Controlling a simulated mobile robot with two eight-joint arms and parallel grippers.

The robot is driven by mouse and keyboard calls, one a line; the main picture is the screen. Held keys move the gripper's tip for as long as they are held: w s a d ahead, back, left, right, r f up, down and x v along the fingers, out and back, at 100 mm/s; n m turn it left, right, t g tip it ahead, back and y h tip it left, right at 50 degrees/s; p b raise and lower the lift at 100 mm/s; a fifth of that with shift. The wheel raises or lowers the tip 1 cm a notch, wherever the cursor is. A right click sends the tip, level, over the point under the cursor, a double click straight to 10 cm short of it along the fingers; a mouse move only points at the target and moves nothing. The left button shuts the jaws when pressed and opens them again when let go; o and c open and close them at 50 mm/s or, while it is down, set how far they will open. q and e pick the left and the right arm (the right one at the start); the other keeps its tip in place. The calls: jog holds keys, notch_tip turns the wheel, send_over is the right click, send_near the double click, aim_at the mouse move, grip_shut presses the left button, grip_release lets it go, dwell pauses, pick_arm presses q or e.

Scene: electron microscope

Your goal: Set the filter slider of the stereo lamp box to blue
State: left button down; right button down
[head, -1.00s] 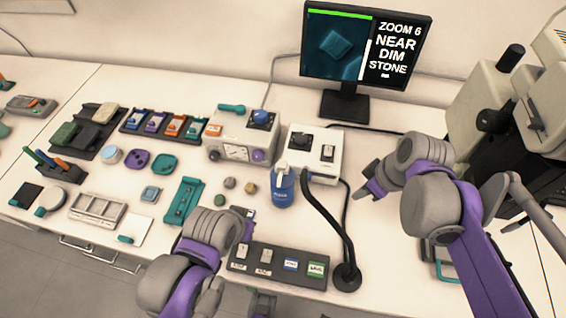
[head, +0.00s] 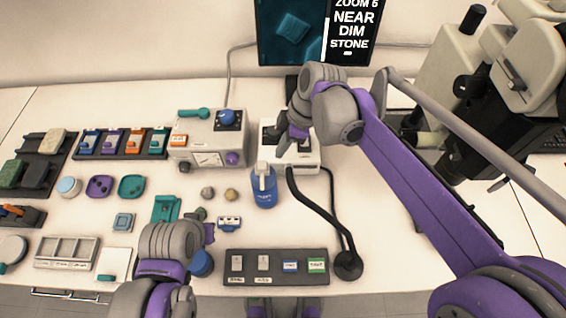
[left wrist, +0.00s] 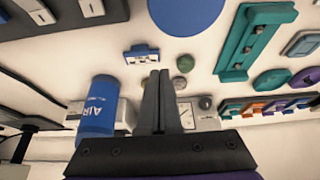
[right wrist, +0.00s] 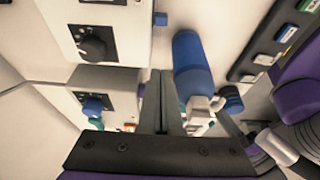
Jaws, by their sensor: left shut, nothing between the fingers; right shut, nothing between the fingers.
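The stereo lamp box appears to be the white box (head: 308,157) at the back centre, with a black gooseneck in front. My right gripper (head: 283,148) is shut and empty above its left part and hides much of its top. In the right wrist view the box (right wrist: 128,45) shows a black dial (right wrist: 92,47) and part of a second panel (right wrist: 103,2). A small blue piece (right wrist: 160,18) shows at its side; I cannot tell whether it is the filter slider. My left gripper (head: 209,232) is shut and empty over the front of the table.
A blue air bottle (head: 264,187) stands close in front of the box. The gooseneck (head: 320,212) ends at a black round foot (head: 347,265). A gauge box (head: 207,142) stands to the left. A dark label rack (head: 276,266) lies in front.

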pick_arm(q)
jog(key=shift+f+b, duration=0.55)
jog(key=shift+f, duration=0.05)
pick_arm(e)
jog(key=x, duration=1)
jog(key=shift+f, duration=0.15)
pick_arm(q)
jog(key=shift+r, duration=0.1)
pick_arm(e)
jog(key=d, duration=0.3)
jog(key=shift+d, duration=0.5)
pick_arm(q)
jog(key=shift+r, duration=0.1)
pick_arm(e)
jog(key=d, duration=0.7)
pick_arm(q)
jog(key=shift+a, duration=0.1)
pick_arm(e)
jog(key=shift+a, duration=0.1)
